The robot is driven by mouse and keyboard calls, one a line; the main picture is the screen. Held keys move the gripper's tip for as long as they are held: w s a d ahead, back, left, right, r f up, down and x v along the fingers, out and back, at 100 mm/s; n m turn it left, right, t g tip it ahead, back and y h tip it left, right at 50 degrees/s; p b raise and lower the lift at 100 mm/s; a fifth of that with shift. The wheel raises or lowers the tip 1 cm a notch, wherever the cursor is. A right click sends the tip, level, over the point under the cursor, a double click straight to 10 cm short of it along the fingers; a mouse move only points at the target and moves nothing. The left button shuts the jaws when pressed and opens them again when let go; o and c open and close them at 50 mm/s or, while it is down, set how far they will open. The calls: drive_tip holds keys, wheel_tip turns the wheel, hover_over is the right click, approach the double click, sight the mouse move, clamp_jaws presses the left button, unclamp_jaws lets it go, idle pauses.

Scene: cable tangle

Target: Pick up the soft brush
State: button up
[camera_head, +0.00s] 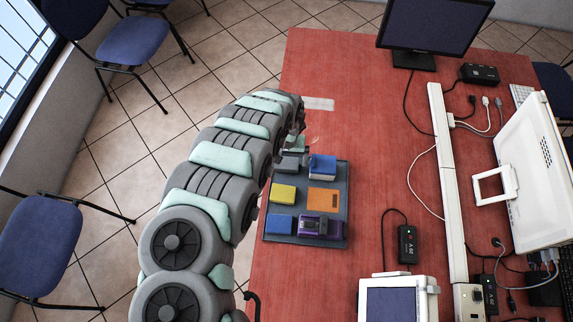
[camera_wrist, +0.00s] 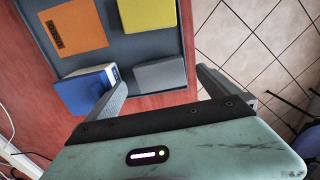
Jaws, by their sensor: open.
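My gripper (camera_wrist: 160,72) is open in the wrist view, its two fingers apart with nothing held between them. It is over the edge of a dark tray (camera_wrist: 145,44), with a grey block (camera_wrist: 160,74) between and beyond the fingertips. A blue block with a white side (camera_wrist: 88,88) lies by the left finger. In the head view my arm reaches in from the left, and my gripper (camera_head: 295,150) is partly hidden by it at the tray's (camera_head: 335,175) far left corner. I cannot make out a soft brush for certain in either view.
The tray also holds yellow (camera_head: 283,193), orange (camera_head: 323,198) and blue (camera_head: 280,223) blocks and a purple object (camera_head: 319,226). A white cable channel (camera_head: 445,180), monitors and cables are to the right. The red table (camera_head: 350,95) is mostly clear beyond the tray.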

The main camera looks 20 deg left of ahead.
sight(286, 164)
drive_tip(key=shift+f, duration=2.45)
drive_tip(key=shift+c, duration=0.3)
drive_tip(key=c, duration=1.4)
